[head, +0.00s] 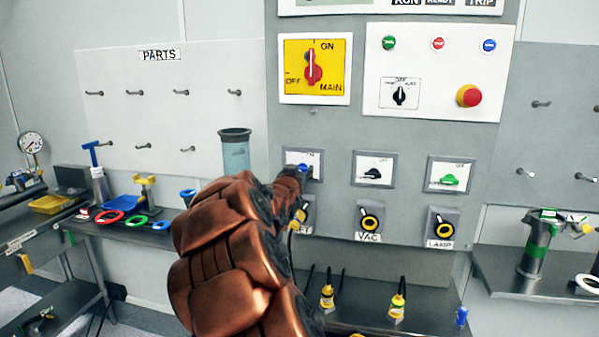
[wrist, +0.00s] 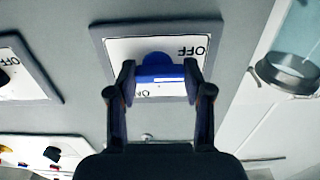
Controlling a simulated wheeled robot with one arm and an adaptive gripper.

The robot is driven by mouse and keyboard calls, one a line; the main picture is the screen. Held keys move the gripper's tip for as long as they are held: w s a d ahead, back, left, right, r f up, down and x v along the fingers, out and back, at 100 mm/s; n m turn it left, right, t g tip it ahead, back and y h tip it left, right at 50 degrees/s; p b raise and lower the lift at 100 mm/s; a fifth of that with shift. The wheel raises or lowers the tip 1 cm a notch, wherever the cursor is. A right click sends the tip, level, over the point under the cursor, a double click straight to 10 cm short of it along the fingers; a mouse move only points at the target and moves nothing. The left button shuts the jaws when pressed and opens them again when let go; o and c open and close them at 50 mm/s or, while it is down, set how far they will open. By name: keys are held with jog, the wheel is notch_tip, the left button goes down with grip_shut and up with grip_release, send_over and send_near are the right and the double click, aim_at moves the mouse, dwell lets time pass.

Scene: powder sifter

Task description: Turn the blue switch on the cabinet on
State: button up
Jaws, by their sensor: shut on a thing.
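The blue switch (wrist: 158,68) is a rotary knob on a white plate in a grey frame on the cabinet (head: 335,130). In the wrist view, which is upside down, my gripper (wrist: 159,75) has one finger on each side of the knob and is shut on it. The knob's white mark lies roughly level in that view. OFF shows beside the knob on the right, and ON is partly hidden below it. In the head view the blue switch (head: 304,168) shows just past my gripper (head: 298,172), and my arm hides part of its plate.
A black switch (head: 373,173) and a green switch (head: 449,180) are to the right, with yellow-ringed sockets (head: 369,222) below. The yellow MAIN switch (head: 311,67) and a red button (head: 469,95) are above. A clear tube (head: 236,155) stands left of the switch.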

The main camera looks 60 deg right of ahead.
jog(key=c, duration=0.4)
